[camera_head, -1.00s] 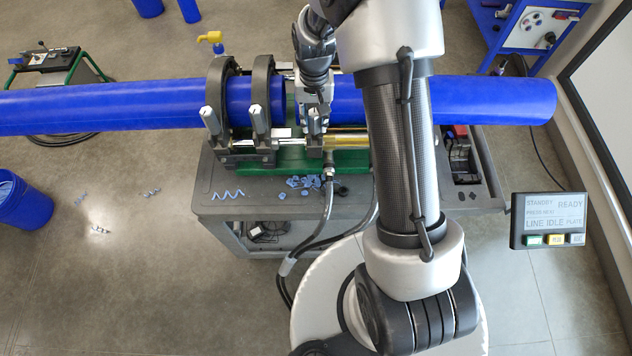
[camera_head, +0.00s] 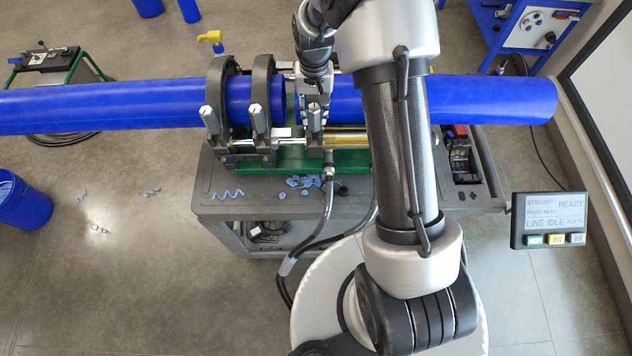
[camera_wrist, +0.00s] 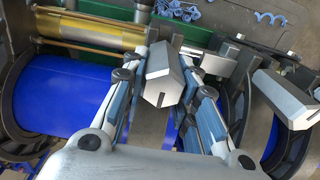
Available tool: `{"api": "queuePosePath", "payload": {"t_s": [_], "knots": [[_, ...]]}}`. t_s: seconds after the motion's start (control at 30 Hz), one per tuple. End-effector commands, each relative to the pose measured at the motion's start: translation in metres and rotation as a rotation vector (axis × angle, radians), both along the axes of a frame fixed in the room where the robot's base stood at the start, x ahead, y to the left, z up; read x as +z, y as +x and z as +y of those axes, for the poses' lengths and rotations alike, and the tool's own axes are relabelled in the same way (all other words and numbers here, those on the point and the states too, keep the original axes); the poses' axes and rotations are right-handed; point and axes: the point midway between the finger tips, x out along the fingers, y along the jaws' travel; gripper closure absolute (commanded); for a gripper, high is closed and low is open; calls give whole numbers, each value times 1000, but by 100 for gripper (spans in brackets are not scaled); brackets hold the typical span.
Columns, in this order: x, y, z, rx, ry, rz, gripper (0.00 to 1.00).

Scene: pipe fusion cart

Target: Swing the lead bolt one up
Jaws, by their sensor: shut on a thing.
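Three grey clamp bolts with faceted ends stand along the near side of the pipe clamp in the head view: the left one (camera_head: 209,118), the middle one (camera_head: 259,118) and the right one (camera_head: 314,117). My gripper (camera_head: 313,97) is at the right bolt, partly hidden by my wrist. In the wrist view, my gripper (camera_wrist: 160,86) has its fingers on both sides of a grey bolt (camera_wrist: 165,82) and is shut on it. Another grey bolt (camera_wrist: 288,97) stands apart at the right of that view. No label shows which bolt is the lead one.
Blue pipes (camera_head: 120,105) run across the clamp's black rings (camera_head: 263,80). A brass-coloured cylinder (camera_head: 346,139) lies right of the held bolt. Blue shavings (camera_head: 304,181) lie on the grey cart (camera_head: 250,205). Hoses (camera_head: 325,225) hang in front. A panel (camera_head: 549,220) reads READY.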

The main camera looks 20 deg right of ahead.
Motion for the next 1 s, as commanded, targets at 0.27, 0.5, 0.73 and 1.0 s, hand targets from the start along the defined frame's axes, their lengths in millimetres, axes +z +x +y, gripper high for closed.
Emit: {"api": "queuePosePath", "payload": {"t_s": [0.27, 0.5, 0.73, 1.0], "knots": [[0, 5, -1, 0, -2, -9, 81], [1, 6, -2, 0, -1, -7, 81], [0, 11, -3, 0, -2, -8, 81], [0, 10, -3, 0, -2, -8, 61]]}}
